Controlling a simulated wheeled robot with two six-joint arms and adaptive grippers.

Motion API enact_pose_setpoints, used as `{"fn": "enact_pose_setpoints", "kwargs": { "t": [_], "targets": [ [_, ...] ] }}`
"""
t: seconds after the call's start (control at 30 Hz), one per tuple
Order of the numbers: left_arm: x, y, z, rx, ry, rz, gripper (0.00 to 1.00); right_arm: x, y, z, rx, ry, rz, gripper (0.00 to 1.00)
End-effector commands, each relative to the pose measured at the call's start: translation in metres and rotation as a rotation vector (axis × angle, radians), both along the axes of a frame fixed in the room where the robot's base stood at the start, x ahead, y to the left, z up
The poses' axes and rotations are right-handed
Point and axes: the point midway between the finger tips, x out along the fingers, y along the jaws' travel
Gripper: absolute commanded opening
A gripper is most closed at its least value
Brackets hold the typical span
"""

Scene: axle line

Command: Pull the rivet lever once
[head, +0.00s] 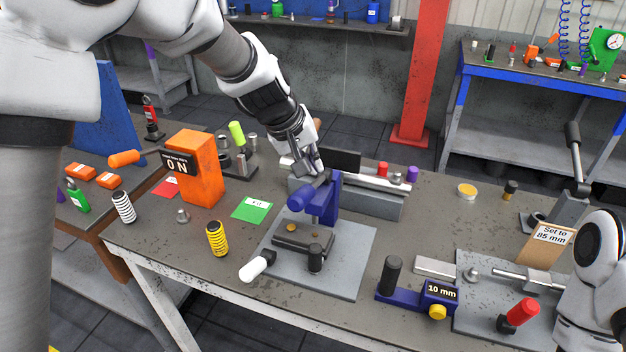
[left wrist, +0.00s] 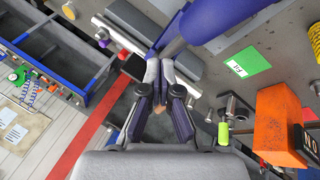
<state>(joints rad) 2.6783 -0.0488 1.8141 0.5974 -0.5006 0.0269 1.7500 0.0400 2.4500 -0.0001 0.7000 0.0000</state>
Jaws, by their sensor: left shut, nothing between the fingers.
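A blue press (head: 326,205) stands on a grey plate (head: 345,265) in the middle of the bench. I cannot clearly make out which part is the rivet lever. A white handle with a black end (head: 257,267) sticks out at the plate's front left. My left gripper (head: 318,172) is shut and empty, pointing down at the top of the press. A brown knob (head: 318,125) shows behind the gripper, partly hidden. My right gripper is out of view.
An orange box reading "0 N" (head: 197,185) and a yellow spring (head: 216,239) stand left of the press. A grey rail block (head: 375,203) lies behind it. A blue "10 mm" gauge (head: 405,291) and a black-handled upright lever (head: 575,145) stand to the right.

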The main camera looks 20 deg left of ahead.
Motion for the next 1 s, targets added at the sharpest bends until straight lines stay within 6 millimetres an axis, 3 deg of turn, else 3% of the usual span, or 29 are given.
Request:
{"fn": "enact_pose_setpoints", "kwargs": {
  "t": [1.0],
  "targets": [
    [-0.0042,0.0,-0.0124,0.0,0.0,0.0,0.0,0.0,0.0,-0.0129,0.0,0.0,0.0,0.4]
  ]
}}
